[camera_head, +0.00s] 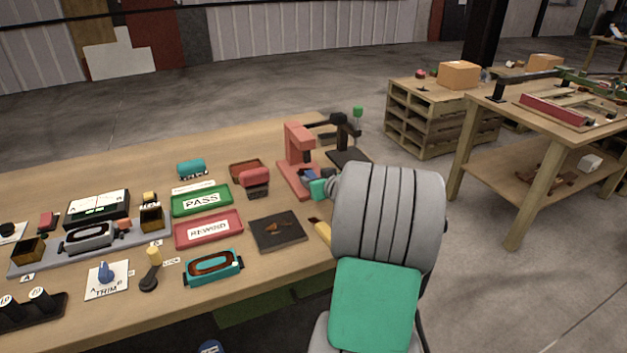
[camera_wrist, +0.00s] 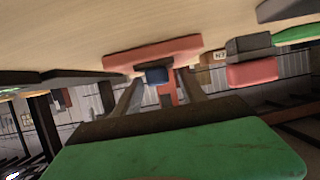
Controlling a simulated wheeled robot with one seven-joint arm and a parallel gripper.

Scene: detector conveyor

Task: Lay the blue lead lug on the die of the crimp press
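The crimp press (camera_head: 298,150) is red and stands near the table's far right edge. Its red base and post also show in the wrist view (camera_wrist: 150,53), which is upside down. The blue lug (camera_wrist: 157,75) is a small dark blue block at the press, between my fingertips; it also shows in the head view (camera_head: 308,174). My gripper (camera_wrist: 160,80) reaches in at the press with its fingers apart, and a gap shows beside the lug. The die is hidden, and whether the lug rests on it I cannot tell.
A green PASS tray (camera_head: 202,212) and a red REWORK tray (camera_head: 209,244) lie left of the press. A red block-shaped device (camera_head: 255,180) stands just beside it. A dark mat (camera_head: 291,237) lies in front. A black stand (camera_head: 345,130) is behind the press.

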